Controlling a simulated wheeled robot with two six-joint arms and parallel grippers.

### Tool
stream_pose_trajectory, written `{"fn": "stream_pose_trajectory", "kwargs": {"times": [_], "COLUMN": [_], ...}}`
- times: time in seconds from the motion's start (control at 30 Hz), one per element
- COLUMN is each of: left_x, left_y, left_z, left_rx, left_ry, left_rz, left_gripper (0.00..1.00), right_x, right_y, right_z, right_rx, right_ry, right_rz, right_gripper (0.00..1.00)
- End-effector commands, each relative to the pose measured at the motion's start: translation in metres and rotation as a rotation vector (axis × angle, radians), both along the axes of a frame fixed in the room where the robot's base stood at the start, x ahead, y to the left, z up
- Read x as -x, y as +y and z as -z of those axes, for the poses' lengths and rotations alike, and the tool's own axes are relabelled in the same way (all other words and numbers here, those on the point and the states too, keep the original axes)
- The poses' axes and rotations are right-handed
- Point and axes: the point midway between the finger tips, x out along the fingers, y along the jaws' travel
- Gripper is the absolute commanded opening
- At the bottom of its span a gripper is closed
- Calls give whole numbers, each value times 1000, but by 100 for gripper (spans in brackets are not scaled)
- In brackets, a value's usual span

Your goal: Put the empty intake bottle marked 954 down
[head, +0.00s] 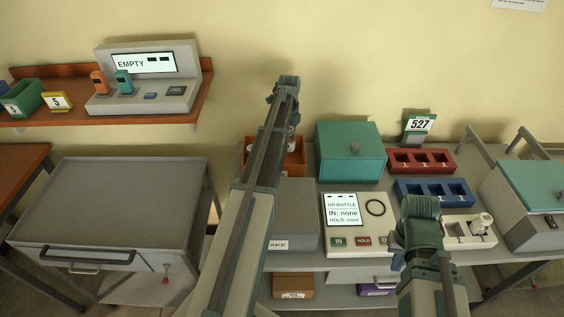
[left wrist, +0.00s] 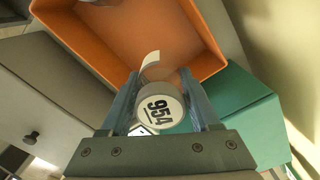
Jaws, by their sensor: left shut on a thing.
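The bottle marked 954 (left wrist: 160,108) is pale, with its number on a round white face toward the left wrist camera. My left gripper (left wrist: 165,105) is shut on it, one finger on each side. An orange bin (left wrist: 140,40) lies beyond the bottle in that view; I cannot tell whether the bottle touches it. In the head view, my left arm mostly hides the orange bin (head: 295,161), the left gripper and the bottle. My right gripper (head: 421,207) is in front of the white panel and rack; its fingers cannot be made out.
The bench holds a teal lidded box (head: 350,150), a red rack (head: 420,161), a blue rack (head: 434,192) and a white rack (head: 455,231) with a white bottle (head: 481,222). A panel (head: 343,211) reads "IN: none". A 527 sign (head: 419,124) stands behind. A grey cart (head: 115,200) at left has a clear top.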

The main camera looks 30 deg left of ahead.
Motion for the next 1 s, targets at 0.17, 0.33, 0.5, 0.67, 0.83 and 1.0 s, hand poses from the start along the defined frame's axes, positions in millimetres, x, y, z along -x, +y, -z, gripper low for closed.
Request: {"fn": "stream_pose_trajectory", "kwargs": {"times": [0.17,0.33,0.5,0.67,0.83,1.0], "left_x": [0,0,0,0,0,0], "left_y": [0,0,0,0,0,0], "left_z": [34,54,54,64,86,92], "left_rx": [0,0,0,0,0,0], "left_ry": [0,0,0,0,0,0], "left_rz": [0,0,0,0,0,0], "left_gripper": [1,1,1,1,1,1], "right_x": [0,0,0,0,0,0], "right_y": [0,0,0,0,0,0], "right_z": [35,54,54,64,86,92], "right_rx": [0,0,0,0,0,0], "right_ry": [0,0,0,0,0,0], "right_rz": [1,2,2,2,2,2], "right_gripper": [0,0,0,0,0,0]}}
